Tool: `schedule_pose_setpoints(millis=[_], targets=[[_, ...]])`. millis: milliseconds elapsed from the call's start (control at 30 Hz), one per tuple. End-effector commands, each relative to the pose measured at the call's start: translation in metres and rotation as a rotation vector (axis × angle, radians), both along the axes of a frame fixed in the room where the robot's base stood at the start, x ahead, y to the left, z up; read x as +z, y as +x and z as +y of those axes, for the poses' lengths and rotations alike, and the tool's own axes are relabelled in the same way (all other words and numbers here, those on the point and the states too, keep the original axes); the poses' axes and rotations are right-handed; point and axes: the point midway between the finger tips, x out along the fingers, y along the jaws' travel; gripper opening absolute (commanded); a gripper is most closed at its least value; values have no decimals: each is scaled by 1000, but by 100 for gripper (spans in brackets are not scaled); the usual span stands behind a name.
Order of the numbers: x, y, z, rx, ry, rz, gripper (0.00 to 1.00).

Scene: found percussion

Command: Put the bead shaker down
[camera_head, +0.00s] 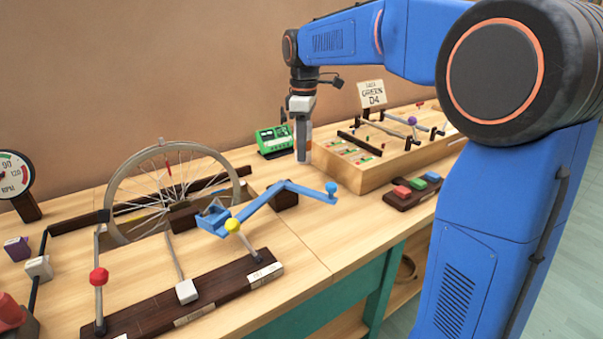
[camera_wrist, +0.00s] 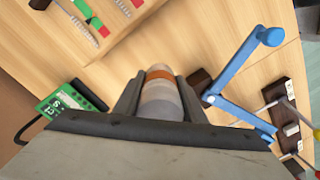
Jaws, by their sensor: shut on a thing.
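My gripper (camera_head: 301,122) points down over the bench, behind the middle. It is shut on the bead shaker, a cylinder with a grey body and an orange band. The shaker (camera_wrist: 161,98) shows between the two fingers in the wrist view. In the head view the lower part of the shaker (camera_head: 303,147) hangs upright below the fingers, left of the wooden box. Its lower end is close to the bench top (camera_head: 330,215); I cannot tell whether it touches.
A green device (camera_head: 274,140) stands just left of the shaker. A wooden box (camera_head: 350,180) with mallets stands right. Colored blocks (camera_head: 416,185) sit at right. Bare wood lies between the crank and box.

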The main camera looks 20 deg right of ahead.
Motion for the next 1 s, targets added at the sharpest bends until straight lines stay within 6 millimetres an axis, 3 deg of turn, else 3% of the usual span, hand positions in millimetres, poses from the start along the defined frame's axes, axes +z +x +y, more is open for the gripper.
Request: schedule_pose_setpoints(millis=[200,433,633,1000], targets=[[-33,0,0,0,0,1,12],[-47,0,0,0,0,1,12],[-72,0,0,0,0,4,12],[-77,0,0,0,0,0,12]])
